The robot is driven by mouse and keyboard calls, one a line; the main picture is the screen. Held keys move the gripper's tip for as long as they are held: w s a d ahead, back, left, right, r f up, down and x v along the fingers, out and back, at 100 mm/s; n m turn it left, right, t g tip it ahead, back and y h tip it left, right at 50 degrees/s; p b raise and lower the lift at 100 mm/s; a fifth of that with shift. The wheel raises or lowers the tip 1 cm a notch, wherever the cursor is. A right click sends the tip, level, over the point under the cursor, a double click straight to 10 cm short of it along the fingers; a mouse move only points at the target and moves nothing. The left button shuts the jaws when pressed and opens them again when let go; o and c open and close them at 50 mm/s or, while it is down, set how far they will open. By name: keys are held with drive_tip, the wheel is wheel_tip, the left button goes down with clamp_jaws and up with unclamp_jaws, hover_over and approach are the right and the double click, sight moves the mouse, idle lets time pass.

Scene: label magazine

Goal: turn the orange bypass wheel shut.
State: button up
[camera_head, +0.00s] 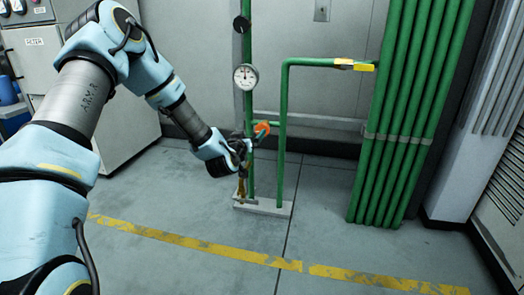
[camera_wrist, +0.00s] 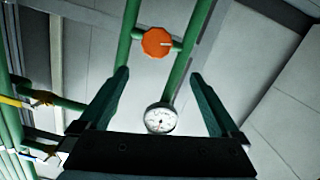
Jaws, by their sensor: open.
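The orange bypass wheel (camera_head: 262,128) sits on the green pipework, beside the upright pipe and below the round gauge (camera_head: 245,77). In the wrist view the wheel (camera_wrist: 157,42) shows its face, many-sided, beyond the fingertips and roughly midway between them. My gripper (camera_head: 245,148) is at the pipe just left of and below the wheel in the head view. In the wrist view my gripper (camera_wrist: 160,75) has its two dark green fingers wide apart with nothing between them at the tips. The wheel looks clear of both fingers; the exact gap is hard to tell.
A yellow-handled valve (camera_head: 350,65) is on the upper pipe at the right. A bundle of green pipes (camera_head: 400,125) stands further right. A grey cabinet (camera_head: 105,110) is at the left. The floor in front, with a yellow line (camera_head: 200,244), is clear.

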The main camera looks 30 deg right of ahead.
drive_tip(key=shift+n+t, duration=0.4)
drive_tip(key=shift+t, duration=0.3)
drive_tip(key=w+d+f+b, duration=0.1)
drive_tip(key=w+d, duration=0.1)
drive_tip(key=d, duration=0.1)
drive_tip(key=w+d+f+b, duration=0.1)
drive_tip(key=w+d+b, duration=0.1)
drive_tip(key=w+d, duration=0.1)
drive_tip(key=w+d+f+b, duration=0.1)
drive_tip(key=w+d+b, duration=0.1)
drive_tip(key=d, duration=0.1)
drive_tip(key=shift+w+d, duration=0.1)
drive_tip(key=shift+w, duration=0.2)
drive_tip(key=shift+r, duration=0.1)
drive_tip(key=c, duration=1.4)
drive_tip(key=shift+o, duration=0.2)
